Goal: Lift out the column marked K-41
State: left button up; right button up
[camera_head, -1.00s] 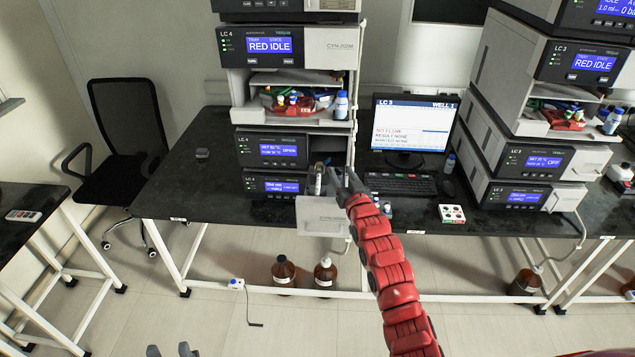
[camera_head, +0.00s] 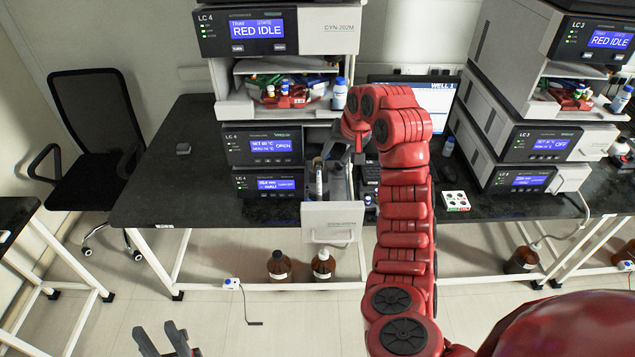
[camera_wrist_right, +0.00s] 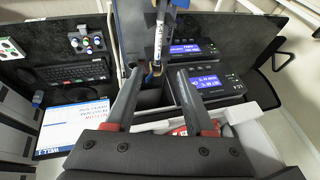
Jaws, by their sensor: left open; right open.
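A slim white column (camera_head: 319,178) with dark end fittings stands roughly upright in the open compartment of the lower LC 4 unit, behind its pulled-out grey front (camera_head: 332,222). In the right wrist view the column (camera_wrist_right: 158,38) shows a blue band and dark print that I cannot read. My right gripper (camera_head: 343,148) is open, pointing down over the compartment near the column's top. In the wrist view its two fingers (camera_wrist_right: 160,80) are apart with the column beyond them, not gripped. My left gripper (camera_head: 163,341) is open and empty at the lower left, away from the bench.
The LC 4 stack (camera_head: 263,145) stands close on the left, with a tray of bottles (camera_head: 285,97) above. The monitor (camera_head: 440,95) is partly behind my right arm. A white block with coloured dots (camera_head: 454,201) lies on the bench. Brown bottles (camera_head: 323,265) stand on the floor.

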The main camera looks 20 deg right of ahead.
jog(key=f, duration=0.1)
jog(key=b, duration=0.4)
send_near(320, 183)
jog(key=p+x, duration=0.5)
jog(key=shift+w+a+f, duration=0.1)
jog(key=shift+a+f, duration=0.05)
jog(key=shift+x, duration=1)
jog(key=shift+w+f, duration=0.2)
jog(key=shift+f, duration=0.25)
grip_shut()
